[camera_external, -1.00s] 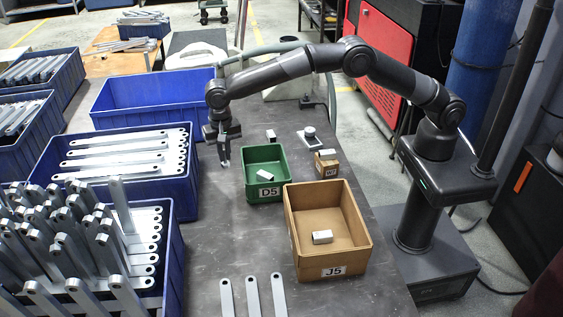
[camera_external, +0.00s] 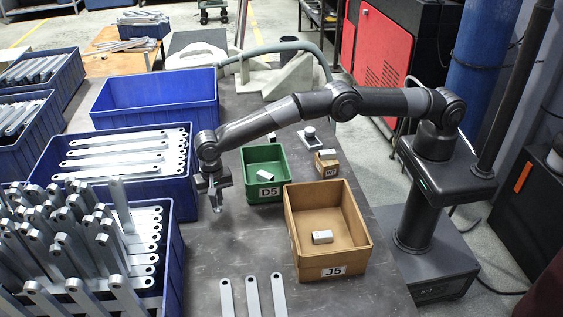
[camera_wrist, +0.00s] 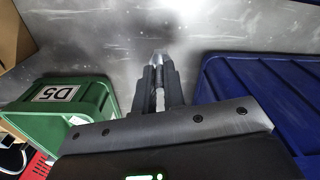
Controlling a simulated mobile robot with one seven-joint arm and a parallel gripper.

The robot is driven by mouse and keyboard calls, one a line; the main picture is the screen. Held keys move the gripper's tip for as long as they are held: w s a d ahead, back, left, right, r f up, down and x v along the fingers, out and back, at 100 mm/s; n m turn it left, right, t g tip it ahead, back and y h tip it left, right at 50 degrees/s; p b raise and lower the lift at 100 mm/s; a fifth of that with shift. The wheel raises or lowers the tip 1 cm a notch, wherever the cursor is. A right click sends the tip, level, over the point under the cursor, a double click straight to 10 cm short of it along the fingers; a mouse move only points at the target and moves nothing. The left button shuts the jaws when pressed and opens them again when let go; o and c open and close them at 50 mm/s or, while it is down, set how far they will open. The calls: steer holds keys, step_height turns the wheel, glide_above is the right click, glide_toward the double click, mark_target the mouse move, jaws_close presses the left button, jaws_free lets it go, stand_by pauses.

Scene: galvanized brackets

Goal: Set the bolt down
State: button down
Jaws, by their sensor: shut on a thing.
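My gripper (camera_external: 216,208) points down over the grey metal table (camera_external: 235,240), between the blue crate of flat brackets and the green bin. In the wrist view the fingers (camera_wrist: 159,88) are shut on the bolt (camera_wrist: 159,56), a small light metal piece whose end shows past the fingertips. The fingers hide most of it. The tabletop lies beyond the tip; I cannot tell whether the bolt touches it.
The green D5 bin (camera_external: 264,191) and tan J5 box (camera_external: 345,261) stand right of my gripper, each holding a light block. Blue crates (camera_external: 192,196) of brackets stand left. Several loose brackets (camera_external: 253,296) lie at the front. Bare table lies between.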

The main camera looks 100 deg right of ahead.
steer(key=shift+w+a+f, duration=0.25)
steer(key=shift+a+f, duration=0.2)
steer(key=shift+a, duration=0.2)
steer(key=shift+f, duration=1.95)
steer(key=shift+f, duration=0.1)
steer(key=c, duration=1.5)
jaws_free()
